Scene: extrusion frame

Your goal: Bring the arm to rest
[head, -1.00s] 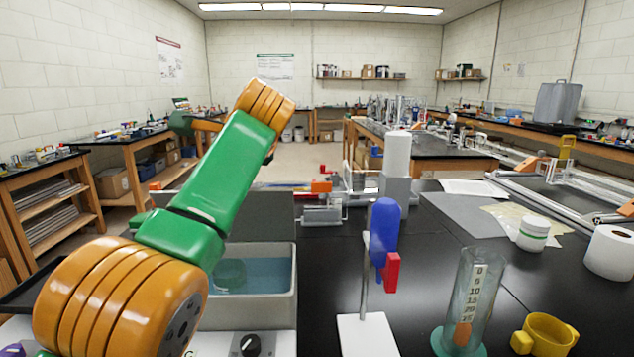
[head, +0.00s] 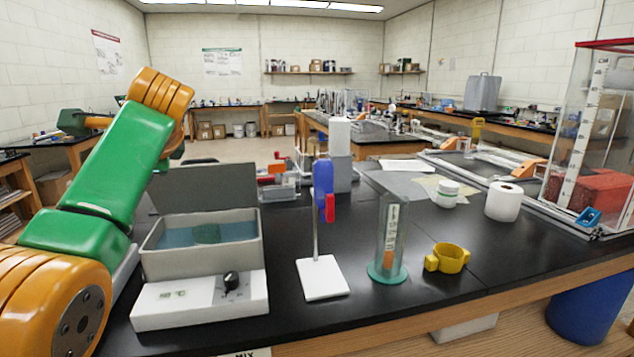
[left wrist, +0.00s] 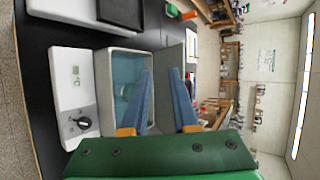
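My left arm, green and orange, comes in from the left of the head view, bent with its elbow raised. Its gripper cannot be made out there. In the left wrist view my left gripper (left wrist: 160,68) is open, its two blue fingers apart with nothing between them. Behind the fingers is the grey water bath (left wrist: 100,90), which also shows in the head view (head: 252,255). The bath holds blue water and a round greenish object. My right gripper is in neither view.
A clear tall case (head: 598,140) stands at right.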

